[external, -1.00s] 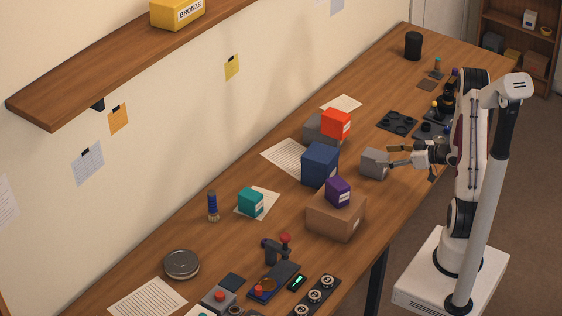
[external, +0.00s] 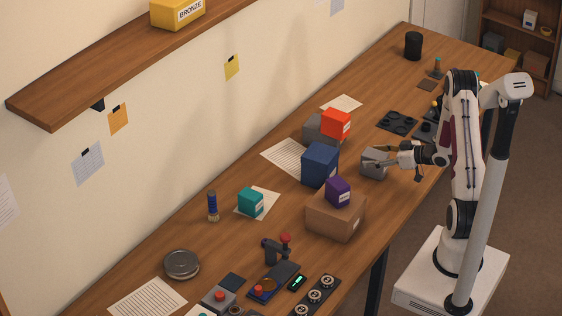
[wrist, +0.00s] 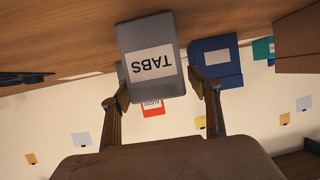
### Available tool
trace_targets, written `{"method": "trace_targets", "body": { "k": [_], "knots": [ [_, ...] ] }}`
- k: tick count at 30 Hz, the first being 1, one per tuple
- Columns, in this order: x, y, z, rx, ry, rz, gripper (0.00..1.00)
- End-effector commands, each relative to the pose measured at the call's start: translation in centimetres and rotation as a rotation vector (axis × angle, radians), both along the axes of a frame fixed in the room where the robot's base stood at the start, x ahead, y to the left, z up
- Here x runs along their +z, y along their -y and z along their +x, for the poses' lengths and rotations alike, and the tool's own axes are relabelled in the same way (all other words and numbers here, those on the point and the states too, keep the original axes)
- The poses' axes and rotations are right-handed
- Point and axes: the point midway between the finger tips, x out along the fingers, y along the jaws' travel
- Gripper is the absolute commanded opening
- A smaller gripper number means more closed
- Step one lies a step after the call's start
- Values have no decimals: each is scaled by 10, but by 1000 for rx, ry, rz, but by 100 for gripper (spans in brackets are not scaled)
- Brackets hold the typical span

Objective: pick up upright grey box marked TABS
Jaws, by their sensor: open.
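The grey box marked TABS (wrist: 152,82) stands upright on the table, and its label reads upside down in the wrist view. In the external view the grey box (external: 374,171) stands to the right of the large blue box. My gripper (wrist: 162,88) is open, with one finger on each side of the box in the wrist view. In the external view my gripper (external: 382,160) reaches in from the right, its fingers overlapping the box. I cannot tell whether the fingers touch it.
The blue box (external: 320,165) stands close to the left. A purple box (external: 338,191) sits on a brown carton (external: 335,216) in front. A red box (external: 336,122) rests on another grey box (external: 315,130) behind. A black tray (external: 397,122) lies farther back.

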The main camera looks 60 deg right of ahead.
Motion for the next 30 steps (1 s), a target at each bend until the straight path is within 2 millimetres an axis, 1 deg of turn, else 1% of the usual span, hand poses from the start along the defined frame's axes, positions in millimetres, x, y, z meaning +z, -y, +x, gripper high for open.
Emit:
{"method": "trace_targets", "body": {
  "k": [6, 8, 9, 11, 12, 23, 30],
  "knots": [
    [0, 0, 0, 0, 0, 0, 61],
    [0, 0, 0, 0, 0, 0, 46],
    [0, 0, 0, 0, 0, 0, 35],
    [0, 0, 0, 0, 0, 0, 20],
    [0, 0, 0, 0, 0, 0, 15],
    [1, 0, 0, 0, 1, -1, 15],
    [10, 0, 0, 1, 1, -2, 15]
  ]
}}
